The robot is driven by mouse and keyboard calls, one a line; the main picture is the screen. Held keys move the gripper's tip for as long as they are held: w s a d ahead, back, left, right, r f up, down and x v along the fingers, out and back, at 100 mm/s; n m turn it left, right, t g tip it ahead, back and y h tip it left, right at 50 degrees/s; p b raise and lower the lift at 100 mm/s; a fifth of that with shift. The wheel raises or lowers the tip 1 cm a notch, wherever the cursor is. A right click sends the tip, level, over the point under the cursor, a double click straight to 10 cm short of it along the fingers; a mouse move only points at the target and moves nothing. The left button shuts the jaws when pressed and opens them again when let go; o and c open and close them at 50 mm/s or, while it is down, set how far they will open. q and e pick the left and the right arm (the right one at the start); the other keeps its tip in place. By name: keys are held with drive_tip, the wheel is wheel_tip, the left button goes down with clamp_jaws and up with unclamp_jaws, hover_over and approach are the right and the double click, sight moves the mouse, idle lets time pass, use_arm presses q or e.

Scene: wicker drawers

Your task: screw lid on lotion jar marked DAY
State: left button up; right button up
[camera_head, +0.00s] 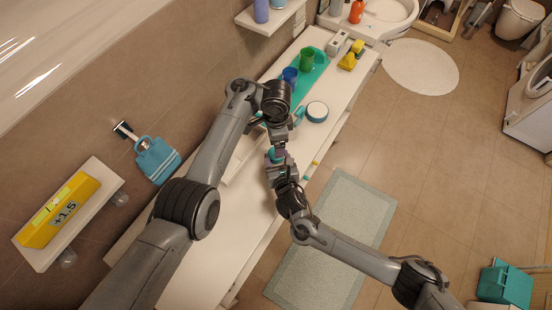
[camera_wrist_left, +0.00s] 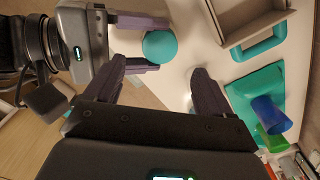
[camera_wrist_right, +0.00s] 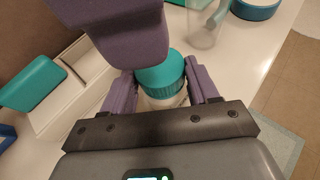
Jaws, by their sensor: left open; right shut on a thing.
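A small jar (camera_wrist_right: 165,98) with a pale body and a teal lid (camera_wrist_right: 158,73) on top stands between the fingers of my right gripper (camera_wrist_right: 162,85), which is shut on it. The lid also shows in the left wrist view (camera_wrist_left: 160,47), seen from above. My left gripper (camera_wrist_left: 157,72) is open and empty, with its fingers pointing toward the lid and apart from it. In the head view my left gripper (camera_head: 279,141) is close above my right gripper (camera_head: 276,164). No DAY marking is readable. I cannot tell how tightly the lid sits.
A teal mat (camera_head: 311,80) holds a blue cup (camera_head: 290,75) and a green cup (camera_head: 307,59). A tray (camera_wrist_left: 247,22) lies near the jar. The counter's front part is clear.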

use_arm(q)
drive_tip(key=shift+n, duration=1.1)
drive_tip(key=shift+w+a+r+n, duration=0.1)
drive_tip(key=shift+w+n, duration=0.1)
drive_tip(key=shift+n, duration=0.4)
drive_tip(key=shift+w+a+n, duration=0.1)
drive_tip(key=shift+w+n, duration=0.05)
drive_tip(key=shift+n, duration=0.45)
drive_tip(key=w+a+r+n, duration=0.1)
drive_tip(key=w+r+n, duration=0.1)
drive_tip(key=n, duration=1)
drive_tip(key=w+a+r+n, duration=0.1)
drive_tip(key=w+r+n, duration=0.2)
drive_tip(key=n, duration=0.9)
drive_tip(key=s+f+n, duration=0.1)
drive_tip(key=n, duration=0.1)
drive_tip(key=s+d+f+n, duration=0.1)
drive_tip(key=s+f+n, duration=0.1)
drive_tip(key=n, duration=0.1)
drive_tip(key=s+d+f+n, duration=0.1)
drive_tip(key=s+n, duration=0.1)
drive_tip(key=shift+s+d+f, duration=0.25)
drive_tip(key=shift+f, duration=0.1)
drive_tip(key=shift+s+f, duration=0.1)
drive_tip(key=shift+f, duration=0.2)
